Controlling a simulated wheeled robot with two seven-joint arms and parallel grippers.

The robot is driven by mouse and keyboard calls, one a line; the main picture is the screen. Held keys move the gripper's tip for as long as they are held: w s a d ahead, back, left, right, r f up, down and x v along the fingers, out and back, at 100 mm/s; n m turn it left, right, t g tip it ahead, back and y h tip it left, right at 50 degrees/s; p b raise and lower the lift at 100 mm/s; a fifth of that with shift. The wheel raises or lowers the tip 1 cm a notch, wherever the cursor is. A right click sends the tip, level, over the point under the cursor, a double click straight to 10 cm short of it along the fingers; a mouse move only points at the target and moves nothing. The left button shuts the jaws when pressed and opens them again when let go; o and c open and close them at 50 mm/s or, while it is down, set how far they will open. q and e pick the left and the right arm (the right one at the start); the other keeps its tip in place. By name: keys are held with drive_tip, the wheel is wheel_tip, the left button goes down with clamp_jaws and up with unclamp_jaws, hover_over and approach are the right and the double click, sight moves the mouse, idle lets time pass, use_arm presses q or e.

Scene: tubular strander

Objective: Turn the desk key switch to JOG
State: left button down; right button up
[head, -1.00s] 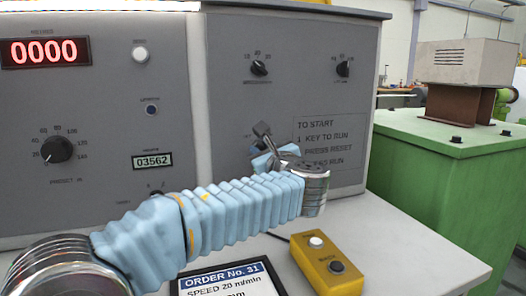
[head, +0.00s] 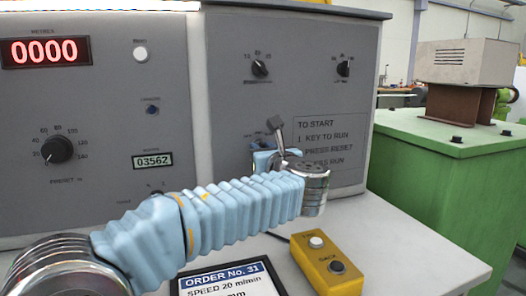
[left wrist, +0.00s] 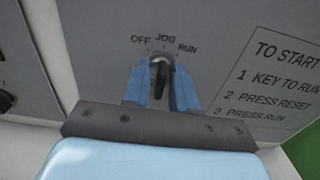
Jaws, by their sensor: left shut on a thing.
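The desk key switch (left wrist: 160,66) shows in the left wrist view below the printed marks OFF, JOG and RUN. Its dark key stands nearly upright in the picture, pointing roughly at JOG. My left gripper (left wrist: 162,88) is shut on the key, with one blue finger on each side. In the head view my left gripper (head: 264,160) is against the grey desk panel, left of the start instructions, and it hides most of the switch there. My right gripper is in neither view.
Dials and a red counter display (head: 45,51) are on the panel (head: 225,110). A yellow button box (head: 327,268) and an order display (head: 228,280) lie on the desktop below my arm. A green machine (head: 440,170) stands at the right.

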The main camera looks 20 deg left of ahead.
use_arm(q)
drive_tip(key=c, duration=1.2)
unclamp_jaws()
drive_tip(key=shift+c, duration=0.2)
drive_tip(key=b+v, duration=0.1)
drive_tip(key=v, duration=1.3)
drive_tip(key=shift+b, duration=0.4)
